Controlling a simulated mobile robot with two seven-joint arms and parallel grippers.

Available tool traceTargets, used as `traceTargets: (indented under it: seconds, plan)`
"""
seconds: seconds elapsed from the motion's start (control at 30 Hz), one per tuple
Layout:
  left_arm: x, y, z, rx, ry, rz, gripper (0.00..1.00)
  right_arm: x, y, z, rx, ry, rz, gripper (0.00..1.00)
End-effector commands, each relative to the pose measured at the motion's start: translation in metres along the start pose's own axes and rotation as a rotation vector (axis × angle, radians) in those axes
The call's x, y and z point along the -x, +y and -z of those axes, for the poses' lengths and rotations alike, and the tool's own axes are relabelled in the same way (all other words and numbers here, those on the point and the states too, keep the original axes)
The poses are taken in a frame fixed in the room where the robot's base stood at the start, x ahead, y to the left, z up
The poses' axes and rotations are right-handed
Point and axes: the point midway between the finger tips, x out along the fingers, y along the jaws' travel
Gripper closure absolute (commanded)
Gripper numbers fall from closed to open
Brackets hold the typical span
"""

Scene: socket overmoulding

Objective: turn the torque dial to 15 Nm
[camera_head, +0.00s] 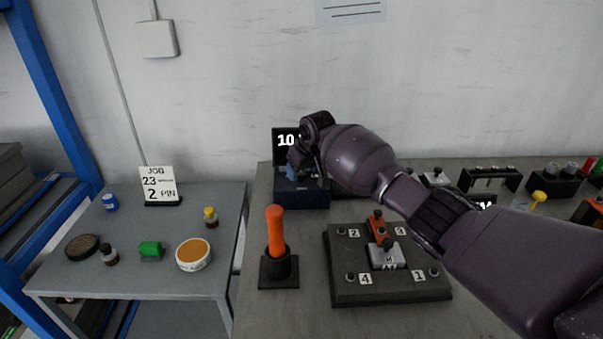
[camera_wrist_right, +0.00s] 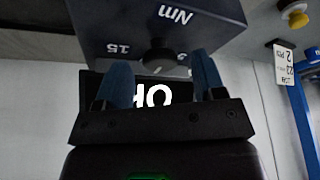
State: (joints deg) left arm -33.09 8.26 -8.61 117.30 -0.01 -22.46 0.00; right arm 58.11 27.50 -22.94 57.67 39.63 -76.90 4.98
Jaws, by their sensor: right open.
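My right gripper (camera_head: 297,166) is open at the box, with blue fingertips. In the wrist view the fingertips (camera_wrist_right: 162,66) are on either side of the knob, with gaps visible. The gripper hides the dial in the head view. My left gripper is out of view.
An orange-handled tool (camera_head: 276,232) stands upright in a black holder left of a numbered fixture plate (camera_head: 340,285). My right arm passes above the fixture. A side table (camera_head: 130,279) holds small bottles, a tub and a job card (camera_head: 159,184).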

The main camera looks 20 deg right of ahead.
Motion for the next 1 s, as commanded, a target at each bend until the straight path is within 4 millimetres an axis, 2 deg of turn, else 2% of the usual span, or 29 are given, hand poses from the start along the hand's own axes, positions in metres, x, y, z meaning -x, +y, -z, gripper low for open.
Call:
traceTargets:
  seconds: [0.1, 0.43, 0.73, 1.0]
  plan:
    - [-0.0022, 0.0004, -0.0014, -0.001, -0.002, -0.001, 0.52, -0.0073, 0.0000, -0.0004, 0.000, -0.001, 0.000, 0.37]
    - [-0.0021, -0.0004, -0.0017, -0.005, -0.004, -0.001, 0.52, -0.0075, 0.0001, 0.0003, 0.000, 0.001, 0.000, 0.38]
    - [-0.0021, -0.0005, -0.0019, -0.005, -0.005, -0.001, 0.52, -0.0076, 0.0001, 0.0002, 0.000, 0.001, 0.000, 0.84]
    - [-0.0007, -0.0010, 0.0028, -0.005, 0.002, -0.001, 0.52, -0.0059, -0.0003, 0.0007, -0.024, 0.001, -0.009, 0.86]
